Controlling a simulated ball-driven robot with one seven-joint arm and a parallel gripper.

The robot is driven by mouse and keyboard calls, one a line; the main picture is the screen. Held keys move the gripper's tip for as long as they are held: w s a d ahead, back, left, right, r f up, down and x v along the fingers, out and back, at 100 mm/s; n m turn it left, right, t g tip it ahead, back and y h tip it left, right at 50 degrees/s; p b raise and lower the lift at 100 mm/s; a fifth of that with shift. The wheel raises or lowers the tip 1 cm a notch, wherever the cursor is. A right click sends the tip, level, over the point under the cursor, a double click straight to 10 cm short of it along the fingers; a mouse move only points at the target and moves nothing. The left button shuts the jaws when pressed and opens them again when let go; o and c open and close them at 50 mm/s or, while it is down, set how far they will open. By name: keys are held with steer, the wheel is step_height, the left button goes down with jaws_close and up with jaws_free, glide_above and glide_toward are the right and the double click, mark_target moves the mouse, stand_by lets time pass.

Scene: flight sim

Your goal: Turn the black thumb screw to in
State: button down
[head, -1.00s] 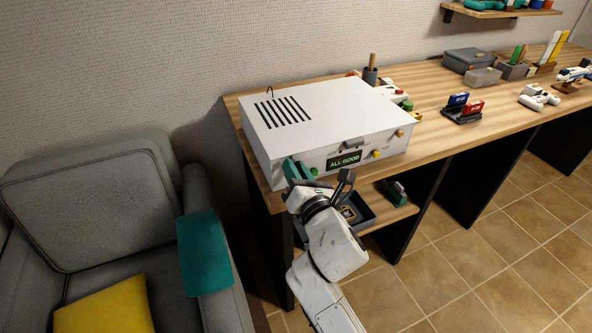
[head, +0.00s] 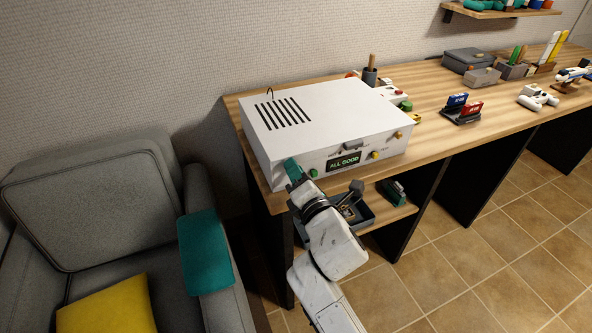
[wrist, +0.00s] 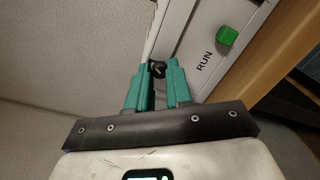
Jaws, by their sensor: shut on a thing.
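The black thumb screw (wrist: 157,68) shows in the wrist view at the corner of the white box, between the tips of my gripper's teal fingers. My gripper (wrist: 157,76) is shut on it. In the head view my gripper (head: 294,172) is at the front left end of the white box (head: 335,110), and the screw is hidden there by the fingers. How far the screw is turned cannot be told.
A green button (wrist: 228,35) by the word RUN sits beside my fingers. The box front has a lit display (head: 344,162) reading ALL GOOD and yellow knobs (head: 375,155). A grey armchair (head: 95,210) stands left of the desk. A tray (head: 368,212) lies on the shelf below.

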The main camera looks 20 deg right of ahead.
steer(key=m+b, duration=0.2)
steer(key=m, duration=0.7)
steer(key=m+b, duration=0.2)
steer(key=m, duration=0.8)
steer(key=m+y+b, duration=0.1)
steer(key=m+b, duration=0.2)
steer(key=m, duration=0.6)
steer(key=shift+f+m, duration=0.35)
steer(key=shift+m, duration=0.05)
steer(key=c, duration=1)
jaws_free()
steer(key=shift+r, duration=0.2)
steer(key=shift+c, duration=0.2)
steer(key=s, duration=1.1)
steer(key=shift+d, duration=0.2)
